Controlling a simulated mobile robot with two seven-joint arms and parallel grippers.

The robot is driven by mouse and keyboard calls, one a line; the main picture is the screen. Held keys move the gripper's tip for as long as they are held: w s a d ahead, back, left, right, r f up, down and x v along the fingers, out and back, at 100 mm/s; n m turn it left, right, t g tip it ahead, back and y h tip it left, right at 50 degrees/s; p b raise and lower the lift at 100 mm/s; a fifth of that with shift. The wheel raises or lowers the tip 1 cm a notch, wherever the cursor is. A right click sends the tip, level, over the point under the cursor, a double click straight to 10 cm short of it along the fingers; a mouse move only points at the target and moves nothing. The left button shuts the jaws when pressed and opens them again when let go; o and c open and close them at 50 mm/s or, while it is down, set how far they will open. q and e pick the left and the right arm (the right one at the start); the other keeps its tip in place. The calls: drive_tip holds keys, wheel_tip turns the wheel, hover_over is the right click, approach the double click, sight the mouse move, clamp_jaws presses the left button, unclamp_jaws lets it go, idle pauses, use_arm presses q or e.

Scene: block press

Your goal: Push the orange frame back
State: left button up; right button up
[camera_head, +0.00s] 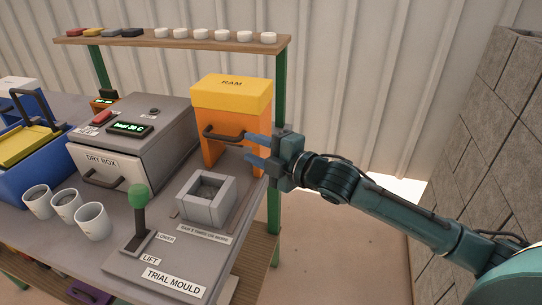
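The orange frame (222,135) stands upright at the back right of the bench, with a yellow block marked RAM (231,93) on top and a dark handle (224,136) on its front. My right gripper (248,148) comes in from the right and is open. Its two blue fingers are apart, close to the right end of the handle. I cannot tell whether they touch the handle or frame. The grey square mould (194,208) sits in front of the frame on the trial mould plate. My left gripper is not in view.
A green-knobbed lever (138,205) rises from the plate (128,270), beside the mould. The dry box (130,140) and several white cups (93,222) are to the left. A shelf (180,40) with small blocks is behind. A block wall (500,140) stands at right.

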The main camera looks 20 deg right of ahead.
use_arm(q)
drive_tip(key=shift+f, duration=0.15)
use_arm(e)
drive_tip(key=v, duration=0.4)
drive_tip(key=shift+s+d, duration=0.2)
use_arm(q)
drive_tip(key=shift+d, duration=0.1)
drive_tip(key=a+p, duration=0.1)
drive_tip(key=p, duration=0.1)
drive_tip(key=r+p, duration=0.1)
drive_tip(key=p, duration=0.2)
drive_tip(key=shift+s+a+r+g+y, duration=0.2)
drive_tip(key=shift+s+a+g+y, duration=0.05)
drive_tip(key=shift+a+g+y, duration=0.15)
use_arm(e)
drive_tip(key=s+a+f+m+g+h, duration=0.1)
drive_tip(key=s+f+m+h, duration=0.2)
drive_tip(key=s+f+m, duration=0.6)
drive_tip(key=s+a+f+m+g+h, duration=0.2)
drive_tip(key=s+f+m, duration=0.8)
drive_tip(key=s+f, duration=0.2)
wheel_tip(320, 180, down, 2)
drive_tip(key=shift+f+g+h, duration=0.2)
drive_tip(key=shift+g+h, duration=0.1)
drive_tip(key=shift+h, duration=0.1)
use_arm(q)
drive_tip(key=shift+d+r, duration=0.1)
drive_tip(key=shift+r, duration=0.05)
use_arm(e)
drive_tip(key=shift+a, duration=0.15)
